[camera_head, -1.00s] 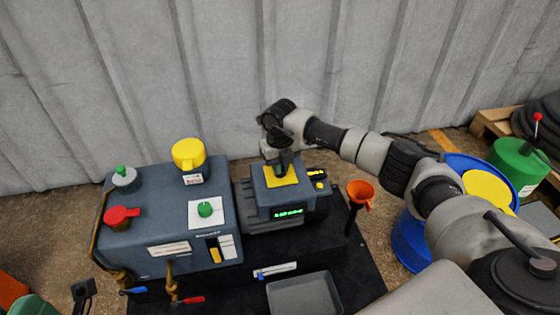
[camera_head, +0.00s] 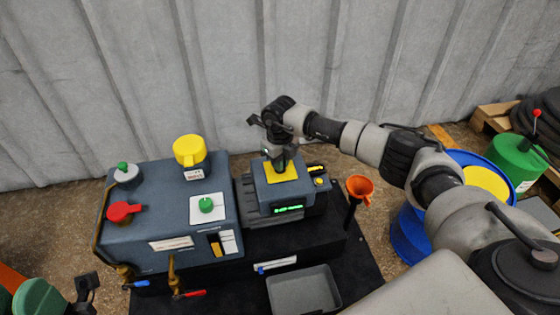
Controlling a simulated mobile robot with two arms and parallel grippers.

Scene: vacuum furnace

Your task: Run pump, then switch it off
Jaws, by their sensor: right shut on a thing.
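The small dark blue-grey unit (camera_head: 293,196) has a green lit display (camera_head: 289,208) on its front and a yellow plate (camera_head: 291,174) on top. My right gripper (camera_head: 278,162) comes down from above onto the yellow plate and is shut on a small part there. The jaws hide that part, so its shape and setting cannot be told. The larger blue-grey cabinet (camera_head: 160,240) stands to the left. It carries a green knob (camera_head: 206,204) on a white plate, a yellow cap (camera_head: 189,150), a red handle (camera_head: 123,211) and a green-topped grey fitting (camera_head: 126,174). My left gripper is not in view.
An orange funnel (camera_head: 360,187) stands right of the unit, below my right arm. A grey tray (camera_head: 303,291) lies in front. Red (camera_head: 188,294) and blue (camera_head: 137,284) valve levers stick out at the cabinet's lower front. A blue drum (camera_head: 408,238) stands at the right.

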